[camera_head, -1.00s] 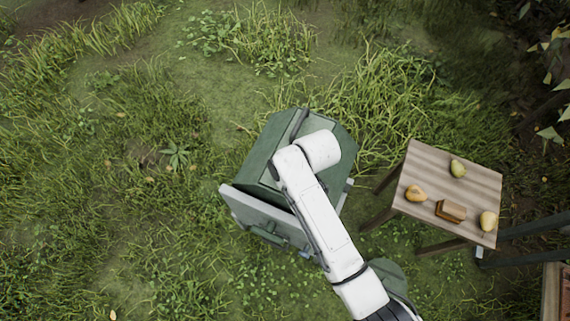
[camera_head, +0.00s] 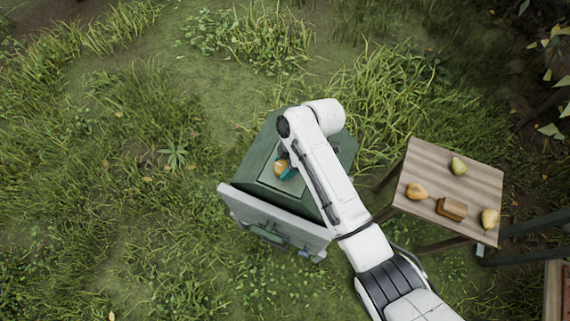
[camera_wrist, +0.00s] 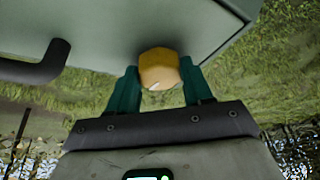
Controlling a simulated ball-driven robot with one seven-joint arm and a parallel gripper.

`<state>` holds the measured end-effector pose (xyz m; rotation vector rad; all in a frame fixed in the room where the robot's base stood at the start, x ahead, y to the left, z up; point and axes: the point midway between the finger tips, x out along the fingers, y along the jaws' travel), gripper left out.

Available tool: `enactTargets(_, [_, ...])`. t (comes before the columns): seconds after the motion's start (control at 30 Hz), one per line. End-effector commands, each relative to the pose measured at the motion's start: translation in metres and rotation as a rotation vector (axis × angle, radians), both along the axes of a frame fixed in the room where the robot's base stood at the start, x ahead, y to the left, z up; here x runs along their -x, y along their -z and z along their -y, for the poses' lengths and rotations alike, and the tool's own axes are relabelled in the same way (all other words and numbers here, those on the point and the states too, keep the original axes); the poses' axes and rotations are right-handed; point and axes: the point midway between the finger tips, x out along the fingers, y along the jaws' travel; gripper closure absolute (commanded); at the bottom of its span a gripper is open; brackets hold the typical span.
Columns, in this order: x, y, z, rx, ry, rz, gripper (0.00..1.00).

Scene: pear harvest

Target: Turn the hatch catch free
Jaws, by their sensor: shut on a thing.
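The hatch catch, an orange-yellow faceted knob (camera_wrist: 158,69), sits against a grey-green panel (camera_wrist: 150,25) in the wrist view. My gripper (camera_wrist: 160,88) has its two teal fingers on either side of the knob and is shut on it. In the head view an orange patch (camera_head: 281,168) and a teal finger of my gripper (camera_head: 289,173) show over the green box (camera_head: 262,172), beside my white arm. My arm covers much of the box's right side. The knob's turn angle cannot be told.
A dark bar handle (camera_wrist: 40,66) stands off the panel left of the knob. A grey ledge (camera_head: 270,212) runs along the box's front. A wooden table (camera_head: 430,165) with pears and a brown block (camera_head: 451,208) stands at right. Grass lies open at left.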

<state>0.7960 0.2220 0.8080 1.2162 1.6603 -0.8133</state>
Motion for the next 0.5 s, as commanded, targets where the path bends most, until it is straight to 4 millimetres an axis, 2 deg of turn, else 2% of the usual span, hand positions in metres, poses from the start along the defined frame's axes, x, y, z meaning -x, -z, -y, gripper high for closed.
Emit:
enactTargets(0.2, [-0.0015, 0.0005, -0.0006, 0.000, -0.097, 0.003, 0.80])
enactTargets(0.5, [-0.0012, 0.0002, -0.0007, -0.001, -0.145, 0.002, 0.80])
